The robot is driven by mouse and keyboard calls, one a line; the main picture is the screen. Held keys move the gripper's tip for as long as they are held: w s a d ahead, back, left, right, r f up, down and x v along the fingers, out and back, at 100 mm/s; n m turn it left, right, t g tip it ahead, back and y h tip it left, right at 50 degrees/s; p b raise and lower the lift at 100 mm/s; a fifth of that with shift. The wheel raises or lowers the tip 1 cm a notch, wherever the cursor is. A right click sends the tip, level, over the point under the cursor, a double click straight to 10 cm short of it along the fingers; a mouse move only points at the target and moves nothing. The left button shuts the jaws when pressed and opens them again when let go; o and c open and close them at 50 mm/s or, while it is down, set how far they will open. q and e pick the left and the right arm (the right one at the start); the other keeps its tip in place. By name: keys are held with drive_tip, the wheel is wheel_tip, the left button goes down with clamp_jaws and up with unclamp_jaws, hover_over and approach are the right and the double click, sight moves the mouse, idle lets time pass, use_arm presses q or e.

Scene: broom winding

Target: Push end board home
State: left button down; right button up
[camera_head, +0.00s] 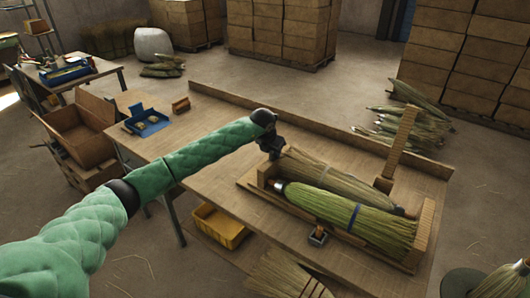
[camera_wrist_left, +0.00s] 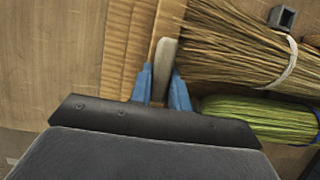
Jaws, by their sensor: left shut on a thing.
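A shallow wooden tray (camera_head: 335,236) on the workbench holds two brooms lying side by side, a tan one (camera_head: 335,178) and a green one (camera_head: 350,212). The end board (camera_head: 263,178) stands at the tray's left end, close to the brooms' near ends. My left gripper (camera_head: 274,155) is over that end. In the left wrist view its blue fingers (camera_wrist_left: 161,88) are shut on a narrow pale edge (camera_wrist_left: 164,57), apparently the end board's. The tan straw (camera_wrist_left: 230,45) and green straw (camera_wrist_left: 265,118) lie just right of the fingers. The board's lower part is hidden. My right gripper is not in view.
A second upright board (camera_head: 426,232) closes the tray's right end. A wooden post (camera_head: 402,142) rises behind the brooms. A blue tray (camera_head: 147,121) sits at the bench's far left. A yellow bin (camera_head: 218,226) is below the bench. The bench middle (camera_head: 215,175) is clear.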

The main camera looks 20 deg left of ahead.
use_arm(q)
drive_tip(key=shift+s+d, duration=0.15)
drive_tip(key=shift+d, duration=0.2)
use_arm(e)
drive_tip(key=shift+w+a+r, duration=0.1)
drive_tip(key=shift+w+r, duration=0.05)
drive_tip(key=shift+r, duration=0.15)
use_arm(q)
drive_tip(key=c, duration=1.5)
unclamp_jaws()
drive_tip(key=shift+d, duration=0.1)
drive_tip(key=shift+o, duration=0.9)
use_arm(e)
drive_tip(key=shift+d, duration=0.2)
use_arm(q)
drive_tip(key=shift+r, duration=0.15)
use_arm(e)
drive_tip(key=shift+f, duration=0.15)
